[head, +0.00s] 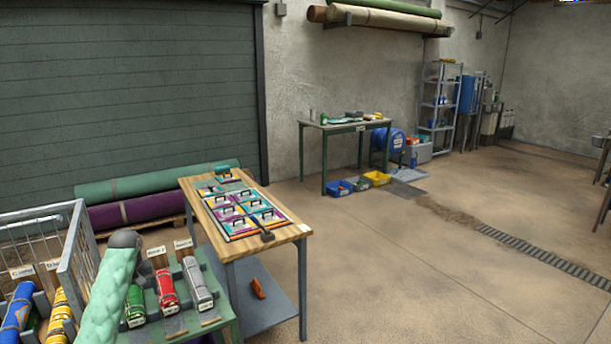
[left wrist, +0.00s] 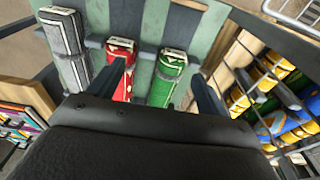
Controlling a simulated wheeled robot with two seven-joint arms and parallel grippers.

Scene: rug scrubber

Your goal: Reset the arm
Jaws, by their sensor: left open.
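My left gripper (left wrist: 158,72) is open in the left wrist view, its two dark fingers spread wide with nothing held between them. It points down over a green rack (left wrist: 207,40). A red roll (left wrist: 122,50) lies partly behind the left finger, and a green roll (left wrist: 168,75) shows between the fingers. A grey roll (left wrist: 66,42) lies further left. I cannot tell whether the fingers touch any roll. In the head view, my mint-green padded left arm (head: 108,300) with a dark rounded end (head: 125,240) rises at the lower left; its fingers cannot be made out there.
In the head view, a wooden-topped table (head: 190,190) holds several colourful handled pieces. A wire cage (head: 75,235) stands at the left beside yellow (head: 58,312) and blue (head: 18,308) rolls. A workbench (head: 345,126) stands at the back wall. The floor (head: 430,270) at right is clear.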

